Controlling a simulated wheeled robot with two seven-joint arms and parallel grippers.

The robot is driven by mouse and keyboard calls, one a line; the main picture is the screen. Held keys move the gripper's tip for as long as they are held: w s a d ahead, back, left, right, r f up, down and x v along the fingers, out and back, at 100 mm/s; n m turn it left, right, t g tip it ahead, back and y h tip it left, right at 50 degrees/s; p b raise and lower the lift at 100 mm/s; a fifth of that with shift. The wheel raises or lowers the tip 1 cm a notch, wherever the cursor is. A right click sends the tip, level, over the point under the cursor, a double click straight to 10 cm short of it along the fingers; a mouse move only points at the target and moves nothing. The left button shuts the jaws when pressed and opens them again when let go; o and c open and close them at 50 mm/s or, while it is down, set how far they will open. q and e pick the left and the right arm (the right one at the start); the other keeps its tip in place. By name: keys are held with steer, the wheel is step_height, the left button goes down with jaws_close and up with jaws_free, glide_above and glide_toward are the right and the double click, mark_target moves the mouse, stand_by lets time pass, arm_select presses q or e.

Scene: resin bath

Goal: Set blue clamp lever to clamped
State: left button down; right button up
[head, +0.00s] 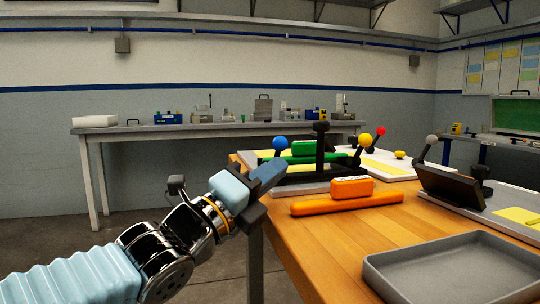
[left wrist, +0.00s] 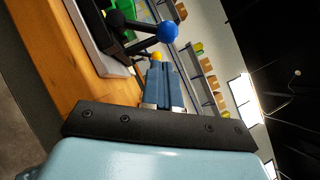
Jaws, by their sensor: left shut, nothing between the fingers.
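The blue clamp lever has a round blue knob (head: 279,143) on a dark arm, at the left end of a black fixture (head: 320,160) on the wooden table. In the left wrist view the blue knob (left wrist: 167,32) is just beyond the fingertips. My left gripper (head: 272,172) is shut and empty, beside the table's left edge, below and slightly left of the knob in the picture. Its blue fingers (left wrist: 160,72) lie together in the left wrist view. I see no contact with the lever. My right gripper is out of view.
Yellow (head: 365,139), red (head: 381,131) and grey (head: 431,139) knobs stand to the right. A green block (head: 304,148) sits in the fixture. An orange block (head: 352,187) and bar (head: 347,203) lie in front. An empty grey tray (head: 455,265) is at front right.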

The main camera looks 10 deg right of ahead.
mark_target(279, 150)
arm_select(q)
steer(key=shift+w+d+r, duration=0.1)
steer(key=shift+w+r, duration=0.55)
steer(key=shift+w, duration=0.25)
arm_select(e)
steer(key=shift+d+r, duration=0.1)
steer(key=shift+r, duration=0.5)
arm_select(q)
steer(key=shift+p, duration=0.3)
